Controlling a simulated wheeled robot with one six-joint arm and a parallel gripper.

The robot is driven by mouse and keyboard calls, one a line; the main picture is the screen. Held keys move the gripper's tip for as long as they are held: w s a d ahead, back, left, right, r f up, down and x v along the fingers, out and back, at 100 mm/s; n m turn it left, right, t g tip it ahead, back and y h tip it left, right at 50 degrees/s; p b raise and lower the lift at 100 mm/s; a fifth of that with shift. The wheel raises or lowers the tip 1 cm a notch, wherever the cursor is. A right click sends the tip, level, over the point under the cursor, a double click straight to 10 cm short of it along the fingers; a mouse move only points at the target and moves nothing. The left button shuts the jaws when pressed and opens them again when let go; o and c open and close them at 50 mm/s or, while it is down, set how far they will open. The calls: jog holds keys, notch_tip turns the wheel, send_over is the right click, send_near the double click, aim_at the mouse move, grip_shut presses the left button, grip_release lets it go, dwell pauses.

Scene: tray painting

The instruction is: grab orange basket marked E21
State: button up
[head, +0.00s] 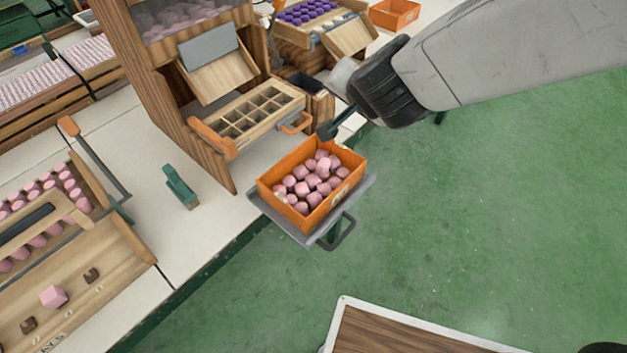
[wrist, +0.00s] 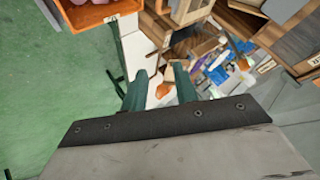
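An orange basket (head: 352,181) full of pink pieces sits on a grey tray bracket with a handle (head: 338,238) at the table's edge in the head view. A small pale label shows on its near right wall, too small to read. The basket also shows, cut off, at the top left of the wrist view (wrist: 85,18), with a pale label. My gripper (head: 328,132) is above and just behind the basket's far corner in the head view, apart from it as far as I can tell. In the wrist view its two dark green fingers (wrist: 161,78) are spread with nothing between them.
A wooden dispenser (head: 160,90) with a compartment drawer (head: 250,115) stands left of the basket. Another orange basket (head: 394,14) is at the back. A green stapler-like tool (head: 180,187) lies on the white table. Green floor (head: 450,220) is free to the right.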

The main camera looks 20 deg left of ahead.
jog(key=s+a+f+m+t+h, duration=0.1)
jog(key=s+a+f+h, duration=0.25)
jog(key=f, duration=0.45)
jog(key=m+t+h, duration=0.1)
jog(key=t+h, duration=0.1)
jog(key=h, duration=0.4)
send_near(338, 188)
jog(key=w, duration=0.1)
jog(key=w+f, duration=0.1)
jog(key=shift+w+f, duration=0.25)
jog(key=shift+w, duration=0.05)
jog(key=shift+s+d+f, duration=0.2)
jog(key=shift+s+d, duration=0.05)
jog(key=shift+d, duration=0.05)
jog(key=shift+w+d+f, duration=0.15)
jog(key=x, duration=0.7)
jog(key=shift+w, duration=0.1)
jog(key=shift+r, duration=0.25)
grip_shut()
